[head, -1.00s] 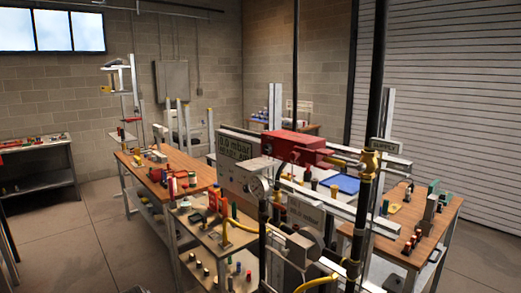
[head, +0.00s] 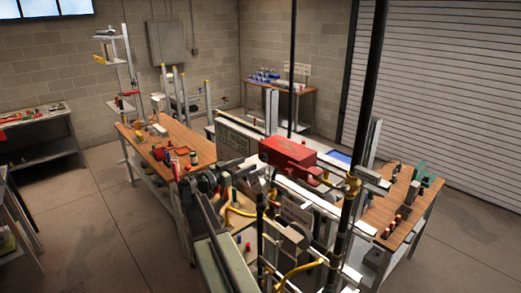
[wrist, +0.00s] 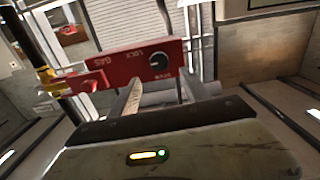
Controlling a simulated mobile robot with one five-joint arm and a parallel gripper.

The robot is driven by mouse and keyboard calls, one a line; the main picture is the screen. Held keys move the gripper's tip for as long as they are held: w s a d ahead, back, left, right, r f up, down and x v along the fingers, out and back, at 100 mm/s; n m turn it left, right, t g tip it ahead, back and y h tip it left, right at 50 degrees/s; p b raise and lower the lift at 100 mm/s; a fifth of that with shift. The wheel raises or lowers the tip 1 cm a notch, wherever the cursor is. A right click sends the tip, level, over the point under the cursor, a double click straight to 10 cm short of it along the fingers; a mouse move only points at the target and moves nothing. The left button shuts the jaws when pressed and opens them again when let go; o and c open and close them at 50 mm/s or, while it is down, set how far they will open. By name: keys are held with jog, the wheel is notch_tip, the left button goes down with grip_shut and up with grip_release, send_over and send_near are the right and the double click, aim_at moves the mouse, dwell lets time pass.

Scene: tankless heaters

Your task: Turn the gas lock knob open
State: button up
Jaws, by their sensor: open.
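The red gas lock box (wrist: 118,67) lies across the upper middle of the wrist view, tilted, with "GAS", "LOCK" and "OPEN" lettering on its face. Its round dark knob (wrist: 159,60) sits near the right end; I cannot tell its exact setting. My gripper (wrist: 160,88) is open, its fingers below and to either side of the knob, with nothing seen between them. I see no clear contact with the knob. In the head view the red box (head: 288,153) is near the middle, but the knob cannot be made out.
A brass fitting (wrist: 48,80) and dark pipe join the box's left end. In the head view, a dark upright pipe (head: 366,110) stands right of the box. Wooden benches with small parts stand at left (head: 190,140) and right (head: 410,230). Open floor (head: 75,225) lies at left.

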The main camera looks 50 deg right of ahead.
aim_at(262, 158)
jog(key=d, duration=0.7)
jog(key=shift+s+d+f, duration=0.15)
jog(key=shift+s+d, duration=0.1)
jog(key=shift+d, duration=0.15)
jog(key=shift+c, duration=0.2)
